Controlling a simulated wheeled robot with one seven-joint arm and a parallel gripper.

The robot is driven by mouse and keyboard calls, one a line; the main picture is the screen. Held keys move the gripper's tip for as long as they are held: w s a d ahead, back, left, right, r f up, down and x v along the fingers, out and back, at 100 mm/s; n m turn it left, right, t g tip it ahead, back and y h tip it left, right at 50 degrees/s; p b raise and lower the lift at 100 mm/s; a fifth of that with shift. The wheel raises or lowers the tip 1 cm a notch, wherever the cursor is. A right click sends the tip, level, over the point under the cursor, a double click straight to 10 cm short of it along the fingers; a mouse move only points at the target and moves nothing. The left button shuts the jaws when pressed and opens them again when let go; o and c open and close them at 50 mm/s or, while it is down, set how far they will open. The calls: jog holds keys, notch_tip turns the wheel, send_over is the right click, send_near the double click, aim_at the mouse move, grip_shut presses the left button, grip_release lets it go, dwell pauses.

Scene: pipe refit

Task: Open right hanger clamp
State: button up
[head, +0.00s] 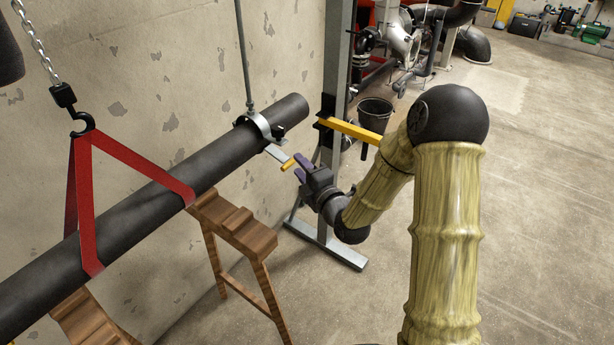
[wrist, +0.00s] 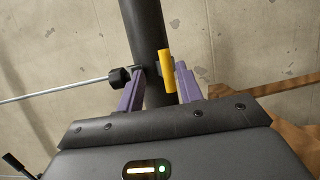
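The right hanger clamp (head: 262,128) is a grey metal band around the dark pipe (head: 210,160), hung from a thin rod. A flat grey lever with a yellow grip (head: 287,165) sticks out from it toward my gripper. My gripper (head: 298,166), with purple fingers, is just off the grip's end. In the wrist view the fingers (wrist: 158,88) are apart, and the yellow grip (wrist: 167,70) shows between them, closer to the right finger. Contact cannot be made out. The clamp band is mostly hidden in the wrist view.
A red sling (head: 131,157) on a chain holds the pipe at left. Wooden trestles (head: 236,226) stand below the pipe. A grey steel stand (head: 338,70) with a yellow arm (head: 350,130) is behind my gripper. A black bucket (head: 374,115) stands beyond. The floor at right is clear.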

jog(key=shift+v, duration=1.45)
jog(key=s+d+f+m+g+h, duration=0.4)
jog(key=s+d+m+g+h, duration=0.35)
jog(key=m, duration=0.45)
jog(key=s+d+m+g+h, duration=0.1)
jog(key=s+d+m+g, duration=0.2)
jog(key=s+m, duration=0.35)
jog(key=s+d+m+g+h, duration=0.1)
jog(key=s+d+m+g, duration=0.2)
jog(key=s+m, duration=0.3)
jog(key=w+p+v, duration=0.1)
jog(key=p+v, duration=1.3)
jog(key=v, duration=0.1)
jog(key=shift+w+d+r+n+p, duration=0.2)
jog(key=shift+w+r+n+p, duration=0.15)
jog(key=shift+r, duration=0.15)
